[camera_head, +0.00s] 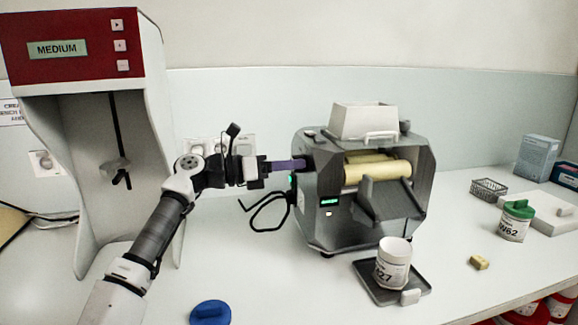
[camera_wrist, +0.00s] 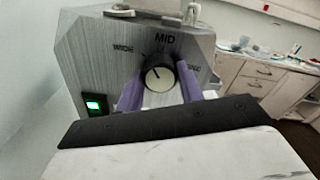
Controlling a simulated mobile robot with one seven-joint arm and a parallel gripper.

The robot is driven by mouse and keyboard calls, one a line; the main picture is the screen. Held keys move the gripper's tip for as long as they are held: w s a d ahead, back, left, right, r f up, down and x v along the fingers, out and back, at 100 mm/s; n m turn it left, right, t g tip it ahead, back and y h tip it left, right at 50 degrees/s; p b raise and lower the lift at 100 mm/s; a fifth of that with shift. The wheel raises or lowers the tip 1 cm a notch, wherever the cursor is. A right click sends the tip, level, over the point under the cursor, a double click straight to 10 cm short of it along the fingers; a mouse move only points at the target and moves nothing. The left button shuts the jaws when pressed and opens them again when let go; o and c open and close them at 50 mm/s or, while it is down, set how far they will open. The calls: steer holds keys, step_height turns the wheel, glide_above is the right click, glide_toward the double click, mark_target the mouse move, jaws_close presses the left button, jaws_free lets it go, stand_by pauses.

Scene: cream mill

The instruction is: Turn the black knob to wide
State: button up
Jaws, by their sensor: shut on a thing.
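The black knob (camera_wrist: 159,75) is on the grey side panel of the mill (camera_wrist: 85,60), with a pale face and a dark pointer mark. The mark appears to point up and slightly left, between WIDE (camera_wrist: 123,48) and MID (camera_wrist: 164,37). A third label to the right is partly covered by a finger. My gripper (camera_wrist: 160,88) has its purple fingers on either side of the knob, shut on it. In the head view, my gripper (camera_head: 300,164) reaches the left side of the mill (camera_head: 335,190), and the knob is mostly hidden there.
A green-lit switch (camera_wrist: 95,105) is below left of the knob. A black cable (camera_head: 268,212) loops beside the mill. A white jar (camera_head: 393,262) stands on a dark tray (camera_head: 412,292) in front. A red machine (camera_head: 85,75) reading MEDIUM stands left, and a blue lid (camera_head: 210,313) lies in front.

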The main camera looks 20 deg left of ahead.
steer(key=n, duration=0.4)
steer(key=shift+n+p, duration=0.35)
steer(key=shift+n, duration=0.05)
stand_by(0.4)
steer(key=o, duration=1)
steer(key=b+v, duration=0.1)
steer(key=v, duration=0.6)
steer(key=shift+s+a+b, duration=0.2)
steer(key=shift+a+b, duration=0.05)
steer(key=shift+b, duration=0.05)
